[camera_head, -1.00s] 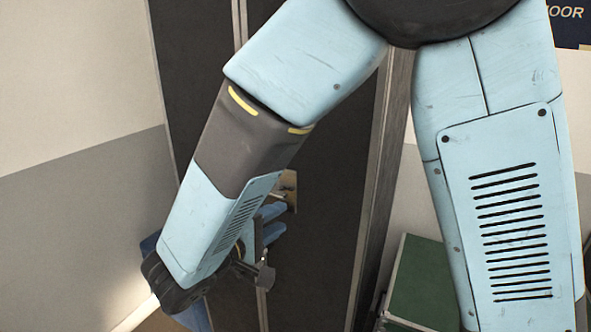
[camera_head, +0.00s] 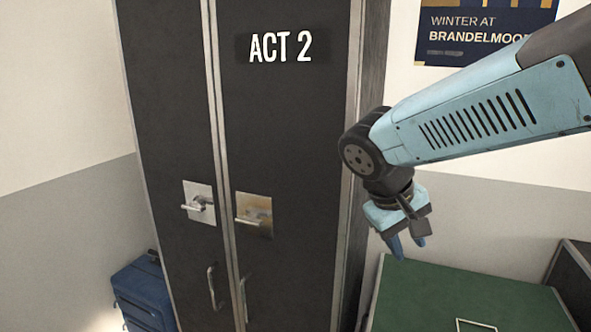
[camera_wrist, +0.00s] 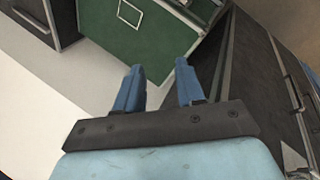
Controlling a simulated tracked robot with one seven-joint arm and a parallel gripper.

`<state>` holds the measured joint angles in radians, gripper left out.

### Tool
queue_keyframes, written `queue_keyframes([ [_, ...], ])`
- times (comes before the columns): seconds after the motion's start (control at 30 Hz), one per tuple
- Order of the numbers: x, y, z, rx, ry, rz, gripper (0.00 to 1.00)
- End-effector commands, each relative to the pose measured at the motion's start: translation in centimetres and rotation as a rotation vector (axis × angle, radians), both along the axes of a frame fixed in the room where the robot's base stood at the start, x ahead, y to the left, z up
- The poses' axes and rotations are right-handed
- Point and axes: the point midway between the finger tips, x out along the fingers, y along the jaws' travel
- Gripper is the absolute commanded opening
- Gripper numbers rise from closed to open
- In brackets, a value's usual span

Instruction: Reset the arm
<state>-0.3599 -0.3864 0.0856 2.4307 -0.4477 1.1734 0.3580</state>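My arm reaches in from the right of the head view, its forearm sloping down to the left. My gripper (camera_head: 408,244) hangs at its end, pointing down, to the right of the dark wardrobe and above the green case. In the wrist view my gripper (camera_wrist: 159,65) shows two blue fingers standing apart with nothing between them. It is open and empty, and its fingers appear clear of everything around.
The dark wardrobe (camera_head: 290,130), labelled ACT 2, has shut doors with a left lever handle (camera_head: 198,204) and a right lever handle (camera_head: 252,217). A green case (camera_head: 425,290) stands at the lower right. A blue case (camera_head: 145,295) stands at the lower left.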

Motion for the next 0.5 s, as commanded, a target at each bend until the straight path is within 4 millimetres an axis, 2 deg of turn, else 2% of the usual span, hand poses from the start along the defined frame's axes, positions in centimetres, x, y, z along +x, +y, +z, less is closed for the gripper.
queue_keyframes([
  [0.03,-0.5,-0.8,0.4,0.058,-0.023,-0.029,0.38],
  [0.2,-1.9,-2.2,1.6,0.240,-0.118,-0.088,0.38],
  [0.5,-3.3,-3.8,4.2,0.453,-0.330,-0.148,0.38],
])
